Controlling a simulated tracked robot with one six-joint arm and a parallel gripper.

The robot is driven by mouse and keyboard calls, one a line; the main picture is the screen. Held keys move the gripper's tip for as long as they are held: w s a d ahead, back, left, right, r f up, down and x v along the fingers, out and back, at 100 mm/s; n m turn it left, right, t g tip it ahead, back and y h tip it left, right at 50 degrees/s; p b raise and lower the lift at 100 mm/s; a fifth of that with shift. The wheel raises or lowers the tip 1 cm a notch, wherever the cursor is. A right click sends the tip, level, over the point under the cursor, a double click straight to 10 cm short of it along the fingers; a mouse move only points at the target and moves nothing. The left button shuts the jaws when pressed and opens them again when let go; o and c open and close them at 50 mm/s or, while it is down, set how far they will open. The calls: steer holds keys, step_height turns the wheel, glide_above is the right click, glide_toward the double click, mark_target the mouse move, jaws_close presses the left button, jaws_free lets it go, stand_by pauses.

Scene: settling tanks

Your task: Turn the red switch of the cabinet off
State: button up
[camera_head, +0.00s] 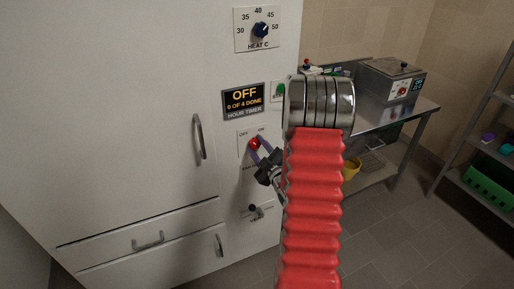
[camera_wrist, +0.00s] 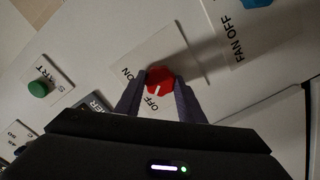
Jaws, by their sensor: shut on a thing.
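The red switch (camera_head: 255,143) is a round knob on a white plate on the front of the white cabinet (camera_head: 130,100). OFF is printed at the plate's upper left and ON at its upper right. In the wrist view, the red switch (camera_wrist: 160,79) has a white pointer line directed toward the OFF label. My gripper (camera_head: 260,151) is shut on the switch, with one purple finger on each side of it. The gripper's fingers also show in the wrist view (camera_wrist: 160,88). My red sleeved arm hides part of the cabinet's right edge.
Above the switch, a display (camera_head: 244,100) reads OFF and 0 OF 4 DONE. A blue heat dial (camera_head: 261,30) is higher up. A green start button (camera_wrist: 39,88) and another small switch (camera_head: 253,208) are nearby. A metal table (camera_head: 415,108) stands to the right.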

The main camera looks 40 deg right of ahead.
steer(key=shift+a+f, duration=0.1)
steer(key=shift+a, duration=0.05)
steer(key=o, duration=1)
steer(key=shift+o, duration=0.2)
steer(key=shift+s, duration=0.1)
steer(key=v, duration=1.3)
steer(key=shift+s, duration=0.35)
